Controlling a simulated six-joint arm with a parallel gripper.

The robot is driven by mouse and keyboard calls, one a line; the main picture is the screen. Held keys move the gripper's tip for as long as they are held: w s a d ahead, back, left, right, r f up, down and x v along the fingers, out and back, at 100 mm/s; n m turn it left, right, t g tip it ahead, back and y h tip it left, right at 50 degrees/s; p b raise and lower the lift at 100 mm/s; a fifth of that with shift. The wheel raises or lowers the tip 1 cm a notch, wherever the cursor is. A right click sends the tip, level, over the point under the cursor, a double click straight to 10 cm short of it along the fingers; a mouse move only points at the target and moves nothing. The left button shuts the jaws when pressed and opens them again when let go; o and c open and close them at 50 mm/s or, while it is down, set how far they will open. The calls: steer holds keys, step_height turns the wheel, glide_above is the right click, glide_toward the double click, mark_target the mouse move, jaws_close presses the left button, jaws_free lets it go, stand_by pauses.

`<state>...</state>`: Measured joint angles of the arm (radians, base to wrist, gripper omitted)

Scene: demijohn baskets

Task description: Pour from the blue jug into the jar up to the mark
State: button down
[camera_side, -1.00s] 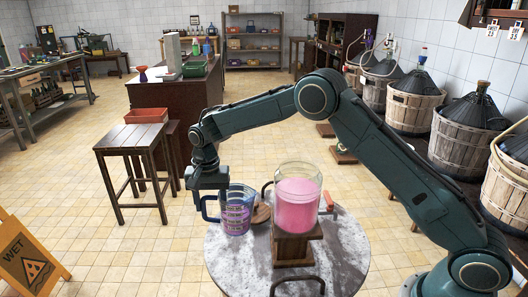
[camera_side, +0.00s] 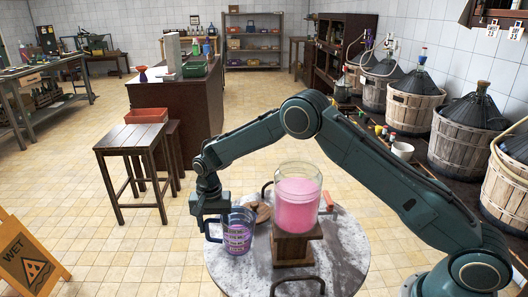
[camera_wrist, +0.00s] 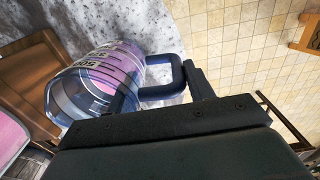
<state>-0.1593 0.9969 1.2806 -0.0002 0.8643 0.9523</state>
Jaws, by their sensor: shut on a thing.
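The blue jug (camera_side: 238,236) is clear with a blue handle, printed markings and pink-purple liquid inside. It looks close to upright at the left part of the round table; I cannot tell whether its base touches. My gripper (camera_side: 212,222) is shut on its handle, which also shows in the wrist view (camera_wrist: 162,91). The glass jar (camera_side: 297,198) stands upright on a wooden stand, to the right of the jug and apart from it. Pink liquid fills most of the jar, below the clear upper band. I cannot make out the mark on the jar.
The round grey table (camera_side: 235,277) carries a wooden stand (camera_side: 291,249) under the jar. A brown object (camera_side: 264,212) lies behind the jug. Dark curved handles are behind and in front of the stand. A wooden stool (camera_side: 133,140) and a wet-floor sign (camera_side: 33,258) stand left.

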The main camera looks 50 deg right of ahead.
steer(key=shift+f, duration=0.25)
steer(key=c, duration=0.6)
jaws_free()
steer(key=shift+f, duration=0.15)
step_height(320, 180, up, 14)
steer(key=shift+s+f, duration=0.1)
steer(key=shift+f, duration=0.05)
stand_by(0.4)
